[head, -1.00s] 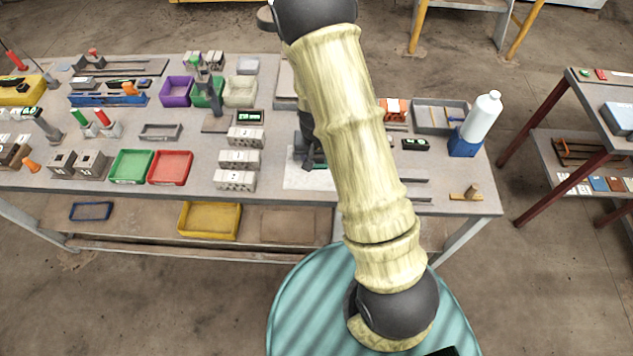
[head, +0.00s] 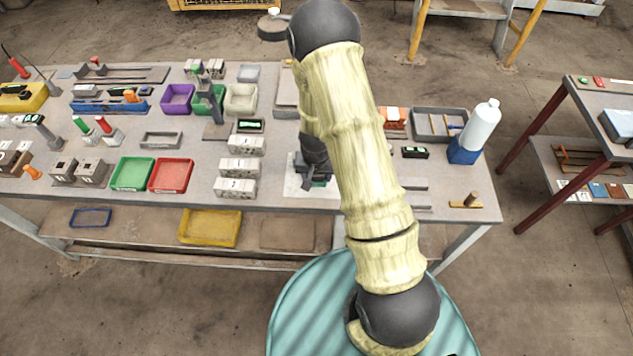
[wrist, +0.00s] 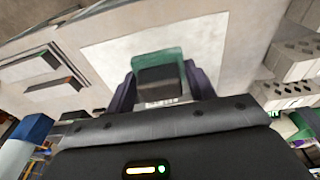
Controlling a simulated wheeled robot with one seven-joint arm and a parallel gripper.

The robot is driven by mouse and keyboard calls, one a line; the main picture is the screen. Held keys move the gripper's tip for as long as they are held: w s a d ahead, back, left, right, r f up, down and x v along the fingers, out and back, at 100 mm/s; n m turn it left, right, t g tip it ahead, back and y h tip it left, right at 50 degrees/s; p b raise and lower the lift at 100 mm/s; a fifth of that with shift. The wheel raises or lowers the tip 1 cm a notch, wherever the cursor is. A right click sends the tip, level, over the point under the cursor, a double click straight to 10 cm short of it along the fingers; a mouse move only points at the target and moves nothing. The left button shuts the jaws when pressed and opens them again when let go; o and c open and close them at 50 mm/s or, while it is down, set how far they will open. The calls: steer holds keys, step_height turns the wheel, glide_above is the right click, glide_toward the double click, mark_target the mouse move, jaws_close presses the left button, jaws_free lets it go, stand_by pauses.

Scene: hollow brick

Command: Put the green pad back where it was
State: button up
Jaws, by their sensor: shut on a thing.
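The green pad (wrist: 158,57) is between the two fingers of my gripper (wrist: 162,88) in the wrist view. It shows as a green edge around a dark block. My gripper is shut on it, over a pale square sheet (wrist: 100,62). In the head view, my gripper (head: 315,180) is low over the same white sheet (head: 296,187) near the table's front edge, and the pad is mostly hidden by my gripper and arm. I cannot tell whether the pad touches the sheet.
Hollow grey bricks (head: 238,167) stand left of the sheet and also show in the wrist view (wrist: 290,75). Red (head: 171,175) and green (head: 132,174) trays lie farther left. A white bottle (head: 482,124) stands at the right. My arm hides part of the table.

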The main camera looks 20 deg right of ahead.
mark_target(317, 183)
steer(key=shift+d+f, duration=0.1)
steer(key=shift+f, duration=0.2)
steer(key=shift+f+p, duration=0.4)
steer(key=shift+f, duration=1.4)
steer(key=shift+f, duration=0.1)
steer(key=o, duration=0.9)
steer(key=shift+o, duration=0.2)
steer(key=r, duration=0.4)
steer(key=s+r, duration=0.1)
steer(key=r, duration=0.7)
steer(key=shift+s+a+b, duration=0.35)
steer(key=shift+s+b, duration=0.05)
